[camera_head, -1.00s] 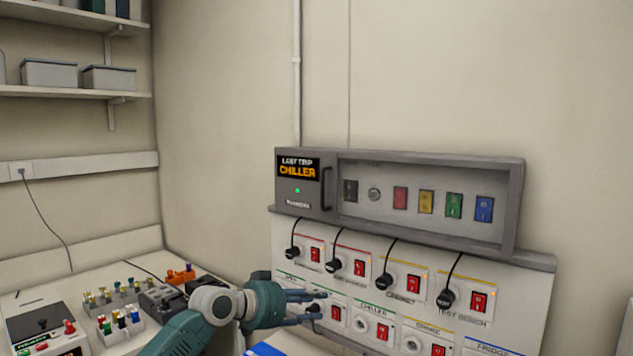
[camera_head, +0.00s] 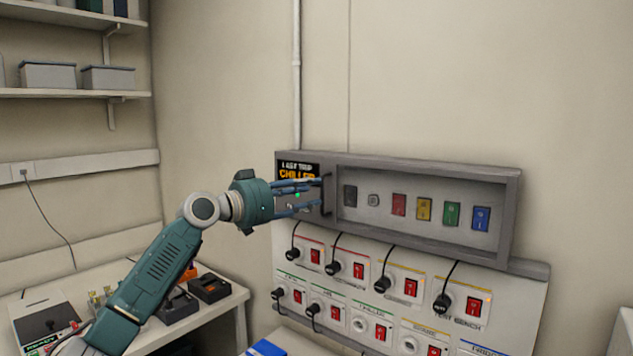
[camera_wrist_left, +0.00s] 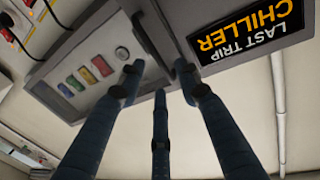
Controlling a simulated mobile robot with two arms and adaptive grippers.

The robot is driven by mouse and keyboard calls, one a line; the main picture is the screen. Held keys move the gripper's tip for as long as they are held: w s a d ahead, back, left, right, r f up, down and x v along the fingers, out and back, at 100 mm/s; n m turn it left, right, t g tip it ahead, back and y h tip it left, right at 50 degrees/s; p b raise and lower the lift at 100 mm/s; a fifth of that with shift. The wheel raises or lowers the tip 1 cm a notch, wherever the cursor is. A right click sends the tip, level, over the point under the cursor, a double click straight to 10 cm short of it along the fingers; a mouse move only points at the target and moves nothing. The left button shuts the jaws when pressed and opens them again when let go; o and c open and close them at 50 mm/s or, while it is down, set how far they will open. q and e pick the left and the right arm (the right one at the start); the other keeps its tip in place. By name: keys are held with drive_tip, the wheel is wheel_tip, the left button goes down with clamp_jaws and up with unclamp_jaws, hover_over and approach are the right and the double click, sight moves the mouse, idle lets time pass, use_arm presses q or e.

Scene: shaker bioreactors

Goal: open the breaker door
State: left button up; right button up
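The breaker door (camera_head: 430,167) is a grey frame with a clear window on the wall-mounted breaker box. It is closed, and coloured switches show behind it. Its dark vertical handle (camera_head: 327,194) is at the door's left side and also shows in the left wrist view (camera_wrist_left: 150,38). My left gripper (camera_head: 318,196) is open, its blue fingers pointing right at the handle. In the left wrist view its fingertips (camera_wrist_left: 158,80) are spread just short of or around the handle; contact cannot be told. My right gripper is not in view.
Below the box is a panel (camera_head: 345,292) of sockets, plugs with black cables and red switches. The "LAST TRIP CHILLER" display (camera_head: 298,170) is left of the handle, partly behind my fingers. A bench (camera_head: 215,305) with equipment stands at lower left. Shelves (camera_head: 75,93) hang upper left.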

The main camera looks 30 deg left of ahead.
sight(323, 189)
use_arm(q)
drive_tip(key=shift+p+x, duration=0.5)
drive_tip(key=shift+x, duration=1.05)
drive_tip(key=shift+c, duration=0.3)
clamp_jaws()
